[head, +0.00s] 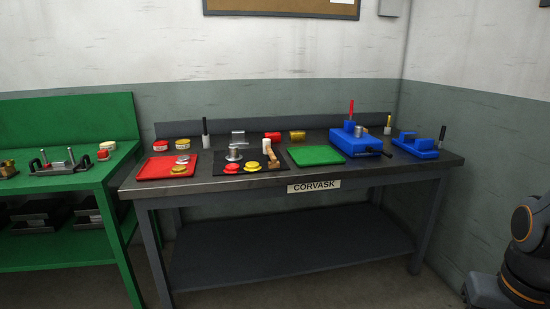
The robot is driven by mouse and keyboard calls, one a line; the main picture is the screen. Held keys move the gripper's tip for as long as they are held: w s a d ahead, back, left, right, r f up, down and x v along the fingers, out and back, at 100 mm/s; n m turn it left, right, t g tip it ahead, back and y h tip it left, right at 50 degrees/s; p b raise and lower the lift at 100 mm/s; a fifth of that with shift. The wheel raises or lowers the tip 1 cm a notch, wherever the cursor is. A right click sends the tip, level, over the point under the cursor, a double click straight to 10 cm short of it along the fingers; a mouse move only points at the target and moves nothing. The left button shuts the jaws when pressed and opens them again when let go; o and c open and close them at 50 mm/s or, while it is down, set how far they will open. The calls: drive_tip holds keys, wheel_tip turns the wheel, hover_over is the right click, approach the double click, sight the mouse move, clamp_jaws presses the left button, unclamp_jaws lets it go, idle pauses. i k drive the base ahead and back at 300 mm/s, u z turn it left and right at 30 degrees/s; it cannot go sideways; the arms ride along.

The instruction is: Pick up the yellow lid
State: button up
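A yellow lid-like disc (252,167) lies on the dark mat (282,179) on the grey workbench, just right of a similar red disc (231,168). Another small yellow disc (178,169) lies on the red tray (150,171) at the bench's left end, near a silvery round piece (183,159). I cannot tell from here which yellow piece is the lid meant. My gripper is not in view; only a dark part of my arm with orange rings shows at the right edge, well away from the bench top.
The workbench (224,185) also holds a wooden-handled tool (270,154), a green mat (316,155), a blue press-like device (354,144) and a smaller blue fixture (415,146). A green bench (60,181) stands at the left. The bench's front strip is clear.

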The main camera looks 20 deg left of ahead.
sight(252, 166)
drive_tip(key=u, duration=0.6)
drive_tip(key=i, duration=1.8)
drive_tip(key=u, duration=1.2)
drive_tip(key=i, duration=0.8)
drive_tip(key=z, duration=0.05)
